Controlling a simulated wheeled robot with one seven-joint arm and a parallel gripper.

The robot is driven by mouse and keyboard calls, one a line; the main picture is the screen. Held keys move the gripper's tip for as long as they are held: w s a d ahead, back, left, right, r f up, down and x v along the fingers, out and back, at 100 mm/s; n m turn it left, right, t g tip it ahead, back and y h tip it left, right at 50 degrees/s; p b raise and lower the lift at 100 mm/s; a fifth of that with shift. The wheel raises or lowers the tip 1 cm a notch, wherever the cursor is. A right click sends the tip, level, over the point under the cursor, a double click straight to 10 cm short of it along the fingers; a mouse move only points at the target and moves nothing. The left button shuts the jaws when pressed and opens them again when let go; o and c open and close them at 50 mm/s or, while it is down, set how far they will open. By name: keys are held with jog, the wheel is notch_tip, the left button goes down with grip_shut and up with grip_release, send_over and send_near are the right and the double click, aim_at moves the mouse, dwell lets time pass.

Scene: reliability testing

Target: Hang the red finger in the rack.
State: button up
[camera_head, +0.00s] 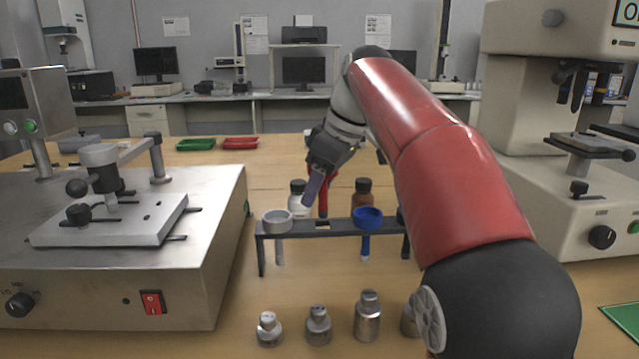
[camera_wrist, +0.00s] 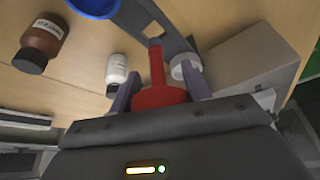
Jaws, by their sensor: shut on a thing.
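My gripper (camera_head: 317,188) is shut on the red finger, with its purple fingers on either side of it. The red finger (camera_head: 323,204) shows its thin shaft near the rack in the head view; its wide red head (camera_wrist: 161,98) sits between the fingers in the wrist view. The dark rack (camera_head: 325,229) stands on the table. A grey finger (camera_head: 277,221) hangs at its left and a blue finger (camera_head: 367,217) at its right. The middle of the rack is free. The red shaft (camera_wrist: 157,62) overlaps the rack (camera_wrist: 150,25) in the wrist view; contact cannot be told.
A white bottle (camera_head: 297,198) and a brown bottle (camera_head: 363,190) stand behind the rack. Several metal weights (camera_head: 318,325) stand in front of it. A metal machine (camera_head: 110,260) is at left, a beige one (camera_head: 555,190) at right. Green (camera_head: 195,144) and red (camera_head: 240,143) trays lie farther back.

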aim_at(319, 207)
jog(key=shift+f, duration=0.2)
jog(key=shift+f+b, duration=1.5)
jog(key=shift+f, duration=0.3)
jog(key=shift+f, duration=0.15)
